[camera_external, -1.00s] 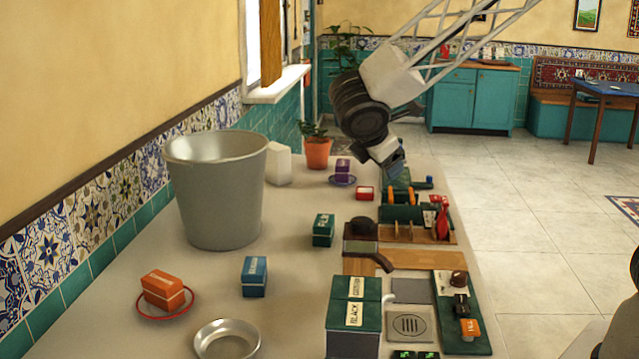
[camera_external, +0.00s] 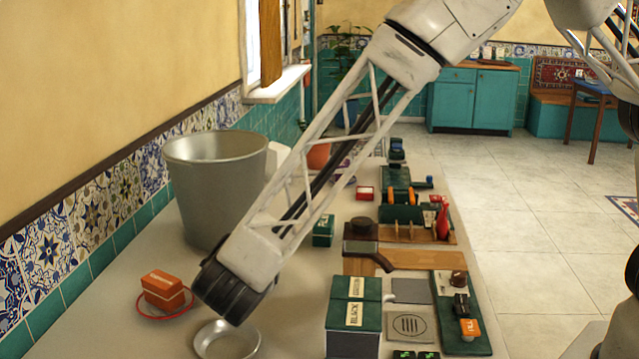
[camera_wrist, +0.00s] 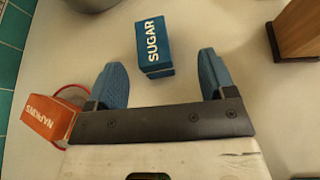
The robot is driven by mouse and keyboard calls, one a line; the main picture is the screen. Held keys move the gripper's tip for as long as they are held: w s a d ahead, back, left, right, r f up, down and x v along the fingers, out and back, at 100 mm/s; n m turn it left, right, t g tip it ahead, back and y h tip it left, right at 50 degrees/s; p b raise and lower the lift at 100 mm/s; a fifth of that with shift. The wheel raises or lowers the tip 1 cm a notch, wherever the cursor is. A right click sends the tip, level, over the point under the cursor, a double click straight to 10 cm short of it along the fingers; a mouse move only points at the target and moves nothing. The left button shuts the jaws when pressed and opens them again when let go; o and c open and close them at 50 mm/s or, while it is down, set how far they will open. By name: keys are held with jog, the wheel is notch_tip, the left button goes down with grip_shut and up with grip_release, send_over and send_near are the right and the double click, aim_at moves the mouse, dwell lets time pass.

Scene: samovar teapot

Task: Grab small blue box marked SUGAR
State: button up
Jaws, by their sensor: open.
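The small blue box marked SUGAR (camera_wrist: 154,47) stands on the pale counter in the wrist view. It lies a little ahead of my gripper (camera_wrist: 163,78), roughly centred between its two blue fingertips. The fingers are spread wide and empty, and they do not touch the box. In the external view my arm hides the blue box, and the fingertips are also hidden behind my dark wrist.
A metal bowl (camera_external: 227,343) is close in front. A large metal bucket (camera_external: 205,190) stands behind.

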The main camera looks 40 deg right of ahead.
jog(key=shift+s+a+f+n+t, duration=0.2)
jog(key=shift+a+f, duration=0.2)
jog(key=shift+a, duration=0.2)
jog(key=shift+s+a+f+n+t, duration=0.1)
jog(key=shift+a+f+n, duration=0.1)
jog(key=shift+a+f, duration=0.25)
jog(key=shift+a+r, duration=0.1)
jog(key=shift+x, duration=1.25)
jog(key=shift+x, duration=2.7)
jog(key=shift+s, duration=0.15)
jog(key=shift+c, duration=0.2)
jog(key=c, duration=1)
